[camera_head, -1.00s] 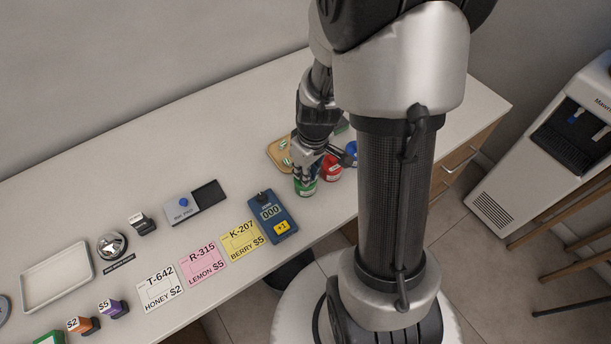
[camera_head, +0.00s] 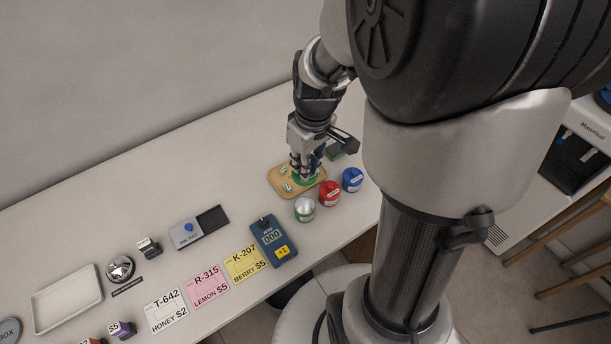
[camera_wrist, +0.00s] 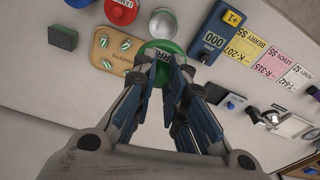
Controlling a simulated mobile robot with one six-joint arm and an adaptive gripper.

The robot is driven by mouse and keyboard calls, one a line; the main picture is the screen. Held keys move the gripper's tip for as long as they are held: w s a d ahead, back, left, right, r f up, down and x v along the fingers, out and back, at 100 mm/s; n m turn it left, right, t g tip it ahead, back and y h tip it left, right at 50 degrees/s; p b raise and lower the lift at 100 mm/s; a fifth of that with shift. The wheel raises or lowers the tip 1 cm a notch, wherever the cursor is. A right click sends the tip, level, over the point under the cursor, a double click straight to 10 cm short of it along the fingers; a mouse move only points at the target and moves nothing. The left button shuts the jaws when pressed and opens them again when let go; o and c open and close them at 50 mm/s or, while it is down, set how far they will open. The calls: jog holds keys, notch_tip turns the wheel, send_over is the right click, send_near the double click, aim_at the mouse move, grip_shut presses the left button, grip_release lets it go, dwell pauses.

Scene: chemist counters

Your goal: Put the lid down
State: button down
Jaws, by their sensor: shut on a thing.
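My gripper (camera_head: 306,172) points down and is shut on a green lid (camera_wrist: 151,47), gripping it near its edge. In the head view the green lid (camera_head: 305,181) shows under my fingers, in front of the right part of a wooden tray (camera_head: 281,190). I cannot tell whether it touches the tray or the counter. The jar with a green band (camera_head: 305,210) stands uncovered in front of the tray, its silvery inside showing; it also appears in the wrist view (camera_wrist: 163,22). My fingers hide part of the lid.
Red-lidded (camera_head: 329,192) and blue-lidded (camera_head: 352,179) jars stand right of the open jar. Several green-and-white pieces lie on the tray. A dark green block (camera_wrist: 62,36) is behind. A blue counter device (camera_head: 273,242) and price cards lie left. The back counter is clear.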

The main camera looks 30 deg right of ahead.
notch_tip(320, 180, up, 5)
jog(key=shift+w+f+p, duration=0.1)
jog(key=shift+f+p, duration=0.05)
jog(key=shift+p, duration=0.35)
jog(key=shift+w+a, duration=0.2)
jog(key=shift+w, duration=0.1)
jog(key=w+a+f+b, duration=0.2)
jog(key=w+a+f, duration=0.2)
jog(key=w+a, duration=0.65)
jog(key=b, duration=0.4)
send_over(253, 196)
jog(key=f, duration=1.4)
jog(key=shift+s+f, duration=0.2)
jog(key=shift+f, duration=0.2)
jog(key=shift+w+f+b, duration=0.1)
jog(key=shift+f+b, duration=0.75)
jog(key=shift+f, duration=1.85)
jog(key=shift+r, duration=0.1)
